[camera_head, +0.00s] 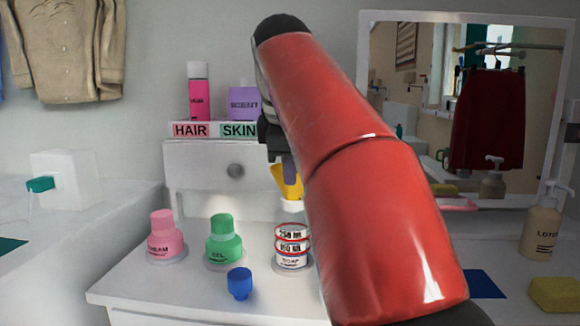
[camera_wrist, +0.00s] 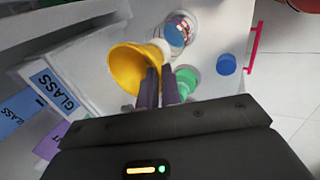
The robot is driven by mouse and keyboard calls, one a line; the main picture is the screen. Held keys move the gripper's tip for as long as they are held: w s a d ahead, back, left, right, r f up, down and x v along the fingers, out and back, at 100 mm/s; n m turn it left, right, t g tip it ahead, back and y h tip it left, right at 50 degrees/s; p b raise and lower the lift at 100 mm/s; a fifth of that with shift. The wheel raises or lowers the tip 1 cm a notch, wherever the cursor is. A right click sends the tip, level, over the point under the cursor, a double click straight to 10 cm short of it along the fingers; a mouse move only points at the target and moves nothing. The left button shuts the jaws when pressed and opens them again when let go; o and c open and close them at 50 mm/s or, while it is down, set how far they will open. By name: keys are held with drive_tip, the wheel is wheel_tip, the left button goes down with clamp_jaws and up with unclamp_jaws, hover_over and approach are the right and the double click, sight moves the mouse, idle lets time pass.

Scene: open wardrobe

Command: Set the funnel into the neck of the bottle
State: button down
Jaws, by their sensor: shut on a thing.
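My gripper (camera_wrist: 160,86) is shut on the yellow funnel (camera_wrist: 138,70), whose wide mouth faces the wrist camera. In the head view the funnel (camera_head: 286,182) shows just beside my red arm, under the dark fingers (camera_head: 289,168). My arm hides part of this area, and I cannot tell whether the spout is inside the neck.
A pink bottle (camera_head: 164,240) and a green bottle (camera_head: 224,243) stand to the left on the counter. A small blue cap (camera_head: 239,284) lies in front. A white drawer box (camera_head: 195,180) stands behind, and a mirror (camera_head: 398,120) and lotion bottle (camera_head: 543,228) are at right.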

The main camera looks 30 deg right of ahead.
drive_tip(key=shift+f, duration=0.4)
drive_tip(key=c, duration=1.5)
unclamp_jaws()
drive_tip(key=p+v, duration=0.2)
drive_tip(key=v, duration=0.6)
drive_tip(key=shift+p, duration=0.4)
drive_tip(key=shift+f, duration=0.15)
drive_tip(key=s+a+f+m+y, duration=0.1)
drive_tip(key=s+a+f+m, duration=0.2)
drive_tip(key=f, duration=0.8)
drive_tip(key=s+a+f+m+t+y, duration=0.1)
drive_tip(key=s+a+f+m, duration=0.2)
drive_tip(key=s+f, duration=0.3)
drive_tip(key=s+a+f+m, duration=0.3)
drive_tip(key=s+f+m, duration=0.1)
drive_tip(key=f, duration=1.2)
drive_tip(key=shift+s+f+m+t+y, duration=0.3)
drive_tip(key=shift+f+m+y, duration=0.1)
drive_tip(key=shift+m, duration=0.2)
